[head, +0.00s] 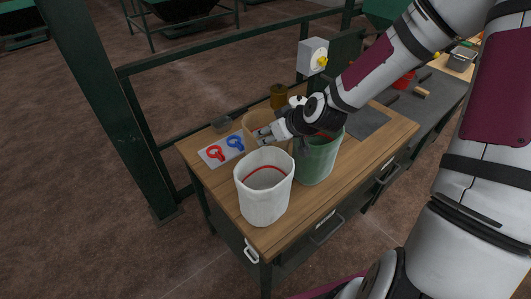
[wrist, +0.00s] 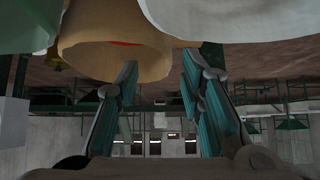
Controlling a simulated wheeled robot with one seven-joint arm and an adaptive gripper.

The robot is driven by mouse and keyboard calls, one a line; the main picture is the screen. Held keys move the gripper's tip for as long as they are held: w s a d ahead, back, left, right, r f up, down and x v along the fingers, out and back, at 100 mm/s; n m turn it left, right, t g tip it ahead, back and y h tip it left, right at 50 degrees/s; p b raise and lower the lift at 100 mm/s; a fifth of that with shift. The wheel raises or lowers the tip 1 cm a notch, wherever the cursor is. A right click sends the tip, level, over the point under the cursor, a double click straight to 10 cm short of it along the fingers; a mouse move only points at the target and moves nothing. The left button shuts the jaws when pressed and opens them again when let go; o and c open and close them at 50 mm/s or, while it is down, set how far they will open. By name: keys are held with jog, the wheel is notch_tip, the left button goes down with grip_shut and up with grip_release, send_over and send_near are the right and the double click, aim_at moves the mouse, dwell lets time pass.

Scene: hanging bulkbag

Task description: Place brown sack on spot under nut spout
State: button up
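The brown sack (head: 252,120), a tan open-topped bag, stands on the wooden table behind a white sack (head: 264,200) and a green sack (head: 316,163). In the head view it is partly hidden by my gripper and the white sack. My gripper (head: 262,134) reaches in from the right, low between the sacks. The brown sack (wrist: 105,52) shows just beyond the fingers, mostly to the left. I cannot make out the nut spout or its spot.
A pale board (head: 221,149) with a red and a blue ring-shaped item lies left of the sacks. A brown container (head: 279,95) stands behind. A dark grey mat (head: 366,123) lies right of the green sack.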

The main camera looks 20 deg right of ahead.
jog(key=shift+x, duration=3.4)
jog(key=shift+s+a, duration=0.1)
jog(key=shift+a, duration=0.05)
